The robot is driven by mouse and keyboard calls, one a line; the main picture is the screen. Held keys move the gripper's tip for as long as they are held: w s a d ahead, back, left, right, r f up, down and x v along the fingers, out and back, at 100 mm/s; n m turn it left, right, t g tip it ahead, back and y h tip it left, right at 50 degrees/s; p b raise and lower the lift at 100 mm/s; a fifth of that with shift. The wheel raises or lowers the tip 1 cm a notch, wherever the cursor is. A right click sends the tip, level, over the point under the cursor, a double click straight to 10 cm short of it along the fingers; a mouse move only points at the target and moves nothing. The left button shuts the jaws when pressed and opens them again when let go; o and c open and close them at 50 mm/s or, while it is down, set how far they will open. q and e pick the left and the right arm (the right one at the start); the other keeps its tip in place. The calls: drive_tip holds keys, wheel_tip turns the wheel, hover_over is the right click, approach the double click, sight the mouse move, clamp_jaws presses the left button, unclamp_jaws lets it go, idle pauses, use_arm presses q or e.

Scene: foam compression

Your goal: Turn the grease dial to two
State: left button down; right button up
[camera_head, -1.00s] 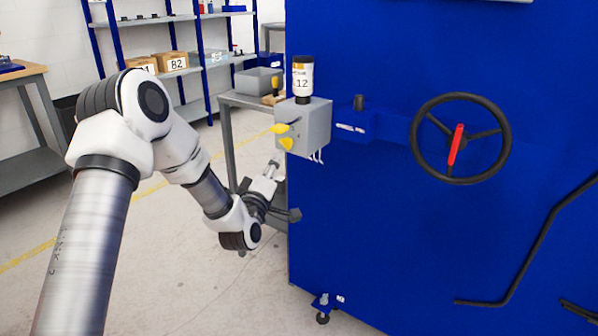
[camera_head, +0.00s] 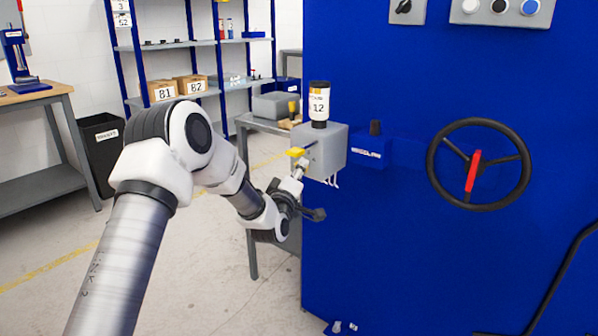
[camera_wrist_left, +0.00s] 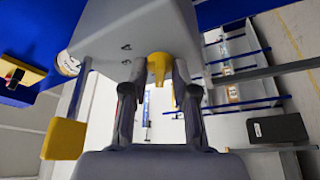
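The grease unit is a grey box (camera_head: 325,150) on the left edge of the blue machine, with a white bottle marked 12 (camera_head: 319,100) on top. A yellow lever (camera_head: 296,152) sticks out from its side; it shows as a yellow block at the left of the left wrist view (camera_wrist_left: 65,138). A small yellow dial (camera_wrist_left: 159,64) sits on the box face. My left gripper (camera_wrist_left: 159,80) is open, its fingers on either side of the dial with narrow gaps. In the head view the left gripper (camera_head: 298,174) hides the dial.
The blue machine (camera_head: 400,250) carries a black handwheel with a red handle (camera_head: 473,170). A grey table (camera_head: 251,125) stands behind the box. Shelves with boxes B1 and B2 (camera_head: 191,85) are at the back. A black bin (camera_head: 103,150) stands left. The floor around my arm is clear.

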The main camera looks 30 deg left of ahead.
use_arm(q)
drive_tip(key=shift+m, duration=0.4)
drive_tip(key=shift+a+f+m+t+h+b, duration=0.1)
drive_tip(key=shift+m+t+h+b, duration=0.5)
drive_tip(key=shift+m, duration=1.7)
drive_tip(key=shift+f+m+t+h+b, duration=0.15)
drive_tip(key=shift+m+t+h, duration=0.8)
drive_tip(key=shift+m, duration=1.35)
drive_tip(key=shift+r+g+h, duration=0.1)
drive_tip(key=shift+g+h, duration=0.15)
drive_tip(key=c, duration=1.2)
unclamp_jaws()
drive_tip(key=shift+c, duration=0.2)
drive_tip(key=v, duration=1.2)
